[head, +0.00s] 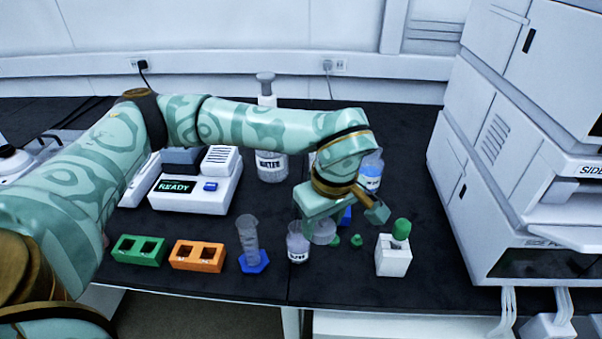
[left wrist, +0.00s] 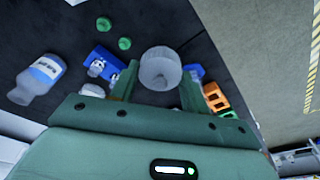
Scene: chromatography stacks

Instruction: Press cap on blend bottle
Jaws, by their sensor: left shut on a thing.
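My left gripper (head: 324,228) reaches down over the front middle of the bench and is shut on a translucent, whitish round vessel (head: 324,235). In the left wrist view, this vessel (left wrist: 160,68) sits between the two fingers (left wrist: 158,90). I cannot tell whether it touches the bench.
A graduated cylinder (head: 249,240) on a blue base, an orange rack (head: 197,256) and a green rack (head: 138,250) stand to the left. A blue rack with vials (left wrist: 100,65) and a blue-labelled bottle (head: 370,174) are close by. A tall white instrument (head: 510,150) bounds the right.

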